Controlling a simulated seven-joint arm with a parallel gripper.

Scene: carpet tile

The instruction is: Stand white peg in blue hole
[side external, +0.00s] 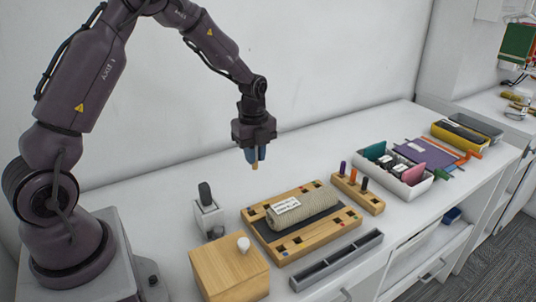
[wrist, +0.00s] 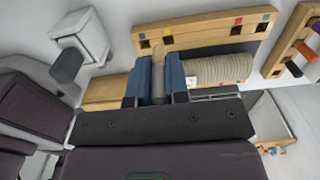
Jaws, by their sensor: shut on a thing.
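My gripper (side external: 255,154) is above the back left of the wooden board, its blue fingers pointing down. It is shut on a slim peg (side external: 255,166) whose lower end sticks out below the fingertips and looks tan. In the wrist view the peg (wrist: 158,78) looks grey between the two blue fingers, so I cannot confirm that it is white. The wooden board (side external: 262,236) lies on the white counter, with square holes and coloured marks along its edges. The wrist view shows the board (wrist: 200,36) too.
A beige roll (side external: 310,205) lies across the board. A wooden box with a white knob (side external: 243,244) and a white holder (side external: 208,218) stand left. A peg rack (side external: 372,203), grey tray (side external: 335,262) and white bin (side external: 412,190) are nearby. The counter behind the board is clear.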

